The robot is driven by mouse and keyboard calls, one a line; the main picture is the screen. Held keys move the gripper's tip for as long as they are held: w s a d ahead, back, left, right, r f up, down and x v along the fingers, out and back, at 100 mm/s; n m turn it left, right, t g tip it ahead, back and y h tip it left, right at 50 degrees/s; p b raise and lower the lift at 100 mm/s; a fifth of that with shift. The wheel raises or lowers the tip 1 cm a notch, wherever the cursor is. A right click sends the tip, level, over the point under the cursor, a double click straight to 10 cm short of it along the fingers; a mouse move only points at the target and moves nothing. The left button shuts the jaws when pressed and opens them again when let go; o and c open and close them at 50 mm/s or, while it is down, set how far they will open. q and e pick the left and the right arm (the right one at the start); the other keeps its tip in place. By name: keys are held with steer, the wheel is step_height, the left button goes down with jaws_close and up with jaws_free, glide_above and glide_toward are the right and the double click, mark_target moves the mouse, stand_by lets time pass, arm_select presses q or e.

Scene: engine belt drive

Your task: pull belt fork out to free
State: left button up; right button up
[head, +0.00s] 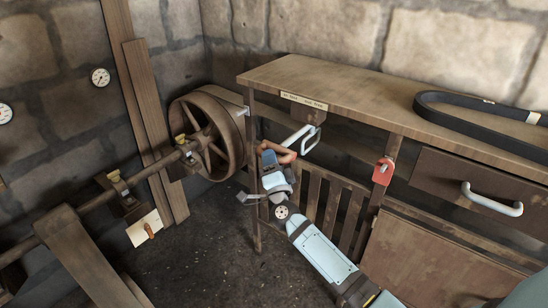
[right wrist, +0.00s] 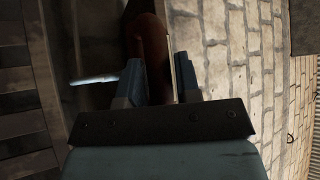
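The belt fork shows in the head view as a reddish-brown grip (head: 284,154) below the bench's left end, with a pale metal loop (head: 311,140) just right of it; how they join is hidden. My right gripper (head: 268,158) is at the grip. In the right wrist view, the brown grip (right wrist: 151,32) runs between my right gripper's fingers (right wrist: 158,82), which look closed about it; the contact itself is dark. A pale bar shows left of the fingers. A spoked pulley wheel (head: 228,124) stands left of the gripper. My left gripper is out of view.
A wooden bench (head: 350,88) has a label on its front edge. A black belt (head: 455,98) lies on its right end. A red tag (head: 383,171) hangs from it, left of a drawer handle (head: 492,201). A shaft runs left from the wheel. Floor below the wheel is clear.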

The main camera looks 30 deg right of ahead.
steer(key=shift+o, duration=1.3)
steer(key=shift+a+r, duration=0.1)
steer(key=shift+a, duration=0.05)
steer(key=shift+s, duration=0.2)
steer(key=v, duration=1.3)
steer(key=shift+s, duration=0.15)
steer(key=shift+f, duration=0.2)
